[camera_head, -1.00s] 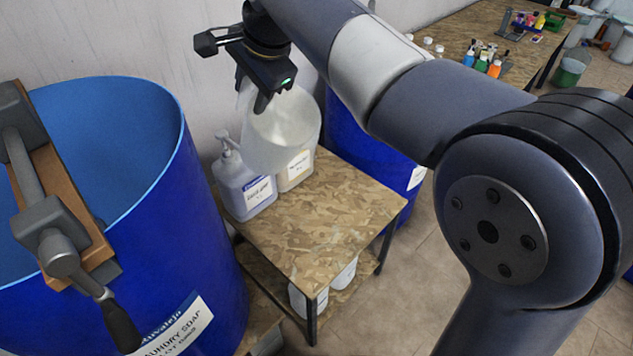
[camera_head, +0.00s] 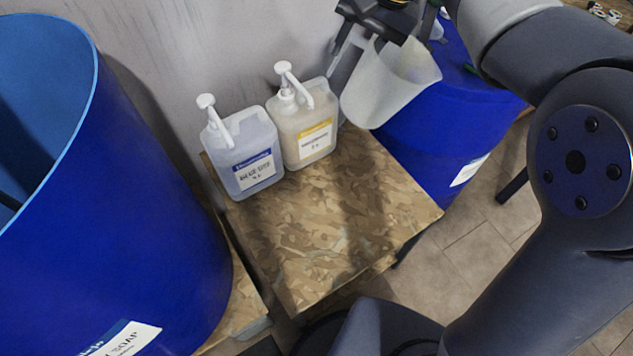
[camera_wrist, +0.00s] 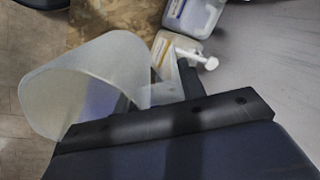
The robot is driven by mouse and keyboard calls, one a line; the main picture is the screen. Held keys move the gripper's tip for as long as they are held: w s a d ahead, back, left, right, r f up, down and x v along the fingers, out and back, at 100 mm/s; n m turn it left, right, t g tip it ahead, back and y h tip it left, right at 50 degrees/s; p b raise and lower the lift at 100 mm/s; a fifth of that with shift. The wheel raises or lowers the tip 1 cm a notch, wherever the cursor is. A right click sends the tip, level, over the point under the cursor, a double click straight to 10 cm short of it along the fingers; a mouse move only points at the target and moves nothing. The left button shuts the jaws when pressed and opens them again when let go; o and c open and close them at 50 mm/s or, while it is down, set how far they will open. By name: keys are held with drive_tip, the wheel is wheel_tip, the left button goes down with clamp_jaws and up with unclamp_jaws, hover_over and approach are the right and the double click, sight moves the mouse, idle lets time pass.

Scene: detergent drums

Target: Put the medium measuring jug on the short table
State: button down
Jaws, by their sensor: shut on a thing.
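The measuring jug (camera_head: 385,85) is translucent white and hangs tilted from my gripper (camera_head: 372,28). My gripper is shut on it at its handle side, above the back right corner of the short table (camera_head: 335,235). In the wrist view the jug (camera_wrist: 95,85) has its wide mouth toward the left, and my gripper (camera_wrist: 165,95) shows at its right side. The short table has a patterned wooden top. The jug looks apart from the top, though its exact height is hard to tell.
Two pump bottles, one with a blue label (camera_head: 247,155) and one with a yellow label (camera_head: 303,125), stand at the table's back left. A large blue drum (camera_head: 130,190) is at left, another blue drum (camera_head: 440,125) behind right. The table's front is clear.

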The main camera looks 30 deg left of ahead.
sight(352, 97)
drive_tip(key=f+n+b, duration=0.1)
drive_tip(key=f+n, duration=0.1)
drive_tip(key=f, duration=0.1)
drive_tip(key=f+n+g+h+b, duration=0.1)
drive_tip(key=f+n+b, duration=0.1)
drive_tip(key=f+n, duration=0.1)
drive_tip(key=f+n+h+b, duration=0.1)
drive_tip(key=f+n+b, duration=0.1)
drive_tip(key=f, duration=0.2)
drive_tip(key=shift+s+d, duration=0.35)
drive_tip(key=shift+s, duration=0.05)
drive_tip(key=s+d+f+n+t+b, duration=0.1)
drive_tip(key=f+n+b, duration=0.6)
drive_tip(key=f+n, duration=0.4)
drive_tip(key=s+d+f+n+t+h+b, duration=0.1)
drive_tip(key=f+n+b, duration=0.6)
drive_tip(key=f, duration=1.6)
drive_tip(key=s+d+n, duration=0.1)
drive_tip(key=n, duration=0.2)
drive_tip(key=shift+d+n+h, duration=0.2)
drive_tip(key=shift+n+h, duration=0.1)
drive_tip(key=shift+n, duration=0.1)
drive_tip(key=shift+s, duration=0.15)
drive_tip(key=shift+f, duration=0.15)
drive_tip(key=c, duration=0.9)
unclamp_jaws()
drive_tip(key=shift+o, duration=0.2)
